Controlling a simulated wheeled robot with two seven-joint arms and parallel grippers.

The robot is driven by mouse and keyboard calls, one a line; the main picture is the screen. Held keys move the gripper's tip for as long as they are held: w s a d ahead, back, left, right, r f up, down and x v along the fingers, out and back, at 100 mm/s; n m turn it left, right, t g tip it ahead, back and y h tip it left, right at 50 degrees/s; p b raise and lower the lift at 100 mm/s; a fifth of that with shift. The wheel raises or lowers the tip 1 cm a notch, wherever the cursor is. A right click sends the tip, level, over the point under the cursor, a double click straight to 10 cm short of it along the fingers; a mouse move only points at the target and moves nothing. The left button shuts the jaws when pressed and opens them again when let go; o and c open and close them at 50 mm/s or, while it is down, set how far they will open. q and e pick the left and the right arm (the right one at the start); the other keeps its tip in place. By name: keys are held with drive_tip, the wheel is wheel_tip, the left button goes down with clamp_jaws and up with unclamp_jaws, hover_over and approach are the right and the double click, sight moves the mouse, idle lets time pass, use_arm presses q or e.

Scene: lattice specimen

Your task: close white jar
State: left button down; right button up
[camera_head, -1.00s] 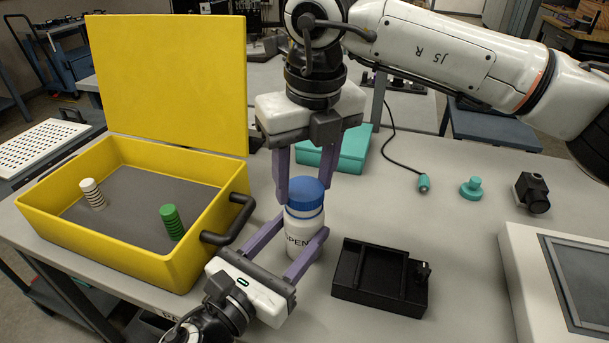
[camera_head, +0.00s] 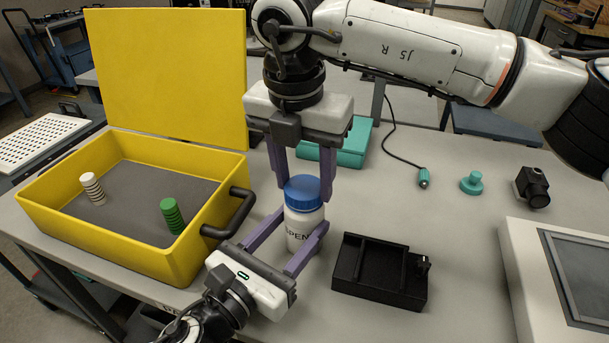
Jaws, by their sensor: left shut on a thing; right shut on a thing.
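The white jar (camera_head: 300,226) stands upright on the grey table in the middle of the head view, with dark lettering on its front. Its blue lid (camera_head: 304,192) sits on top of it. My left gripper (camera_head: 304,236), low in the view, is shut on the jar's body, one purple finger on each side. My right gripper (camera_head: 302,188) comes down from above and is shut on the blue lid, its purple fingers on either side. Whether the lid is fully seated cannot be told.
An open yellow case (camera_head: 110,236) with a green ribbed piece (camera_head: 172,216) and a white ribbed piece (camera_head: 93,188) stands left. A black tray (camera_head: 372,292) lies right of the jar. A teal box (camera_head: 350,143) is behind.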

drive_tip(key=m, duration=0.3)
drive_tip(key=m+h, duration=0.1)
drive_tip(key=m, duration=0.3)
drive_tip(key=shift+m+g, duration=0.3)
drive_tip(key=m, duration=0.4)
drive_tip(key=shift+w+m+g, duration=0.1)
drive_tip(key=shift+m+g, duration=0.2)
drive_tip(key=m, duration=0.3)
drive_tip(key=shift+m+g, duration=0.3)
drive_tip(key=o, duration=1)
drive_tip(key=shift+r, duration=0.1)
